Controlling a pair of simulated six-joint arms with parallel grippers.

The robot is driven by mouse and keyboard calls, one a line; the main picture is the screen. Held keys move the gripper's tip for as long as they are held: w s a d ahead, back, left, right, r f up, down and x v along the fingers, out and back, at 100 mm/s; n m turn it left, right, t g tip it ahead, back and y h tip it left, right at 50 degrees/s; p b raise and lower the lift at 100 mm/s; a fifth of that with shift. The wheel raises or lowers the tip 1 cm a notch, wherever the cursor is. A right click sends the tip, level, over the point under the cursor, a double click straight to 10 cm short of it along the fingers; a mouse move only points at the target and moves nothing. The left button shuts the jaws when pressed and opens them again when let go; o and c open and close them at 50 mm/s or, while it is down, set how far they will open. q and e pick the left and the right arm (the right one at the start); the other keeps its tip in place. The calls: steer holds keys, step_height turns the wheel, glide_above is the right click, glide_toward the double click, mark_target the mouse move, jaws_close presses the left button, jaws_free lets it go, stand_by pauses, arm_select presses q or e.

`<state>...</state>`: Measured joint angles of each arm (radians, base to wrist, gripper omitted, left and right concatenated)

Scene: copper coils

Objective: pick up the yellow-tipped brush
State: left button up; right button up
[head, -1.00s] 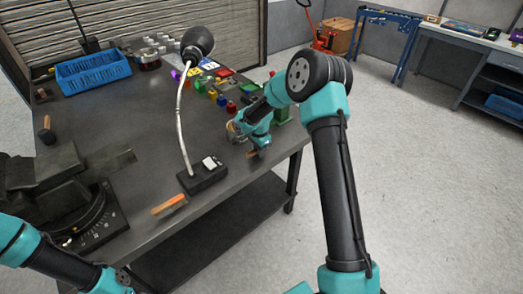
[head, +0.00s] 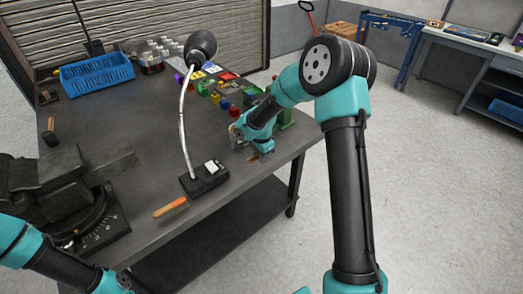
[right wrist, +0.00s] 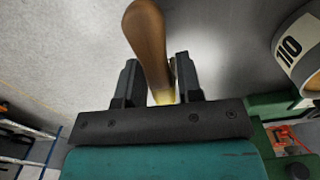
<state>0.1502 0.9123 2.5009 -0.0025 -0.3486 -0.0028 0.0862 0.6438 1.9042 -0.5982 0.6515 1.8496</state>
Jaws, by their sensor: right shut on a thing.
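The brush (right wrist: 147,40) has a smooth brown handle and shows in the right wrist view, with yellow at its end close to the jaws. My right gripper (right wrist: 155,85) has one finger on each side of it and is shut on it. In the head view my right gripper (head: 252,146) is low at the right edge of the workbench (head: 150,185), and the brush is hard to make out there. My left arm enters at the lower left; its gripper is outside the picture.
A lamp (head: 204,178) with a tall bent neck stands left of my right gripper. An orange-handled item (head: 170,207) lies near the front edge. A vise (head: 65,190) and a blue basket (head: 95,73) are further left. A white cylinder marked 110 (right wrist: 300,48) is close by.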

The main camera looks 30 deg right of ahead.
steer(key=s+a+r, duration=0.1)
steer(key=s+a, duration=0.4)
steer(key=s, duration=0.4)
steer(key=o, duration=0.3)
steer(key=shift+w, duration=0.1)
steer(key=shift+c, duration=1)
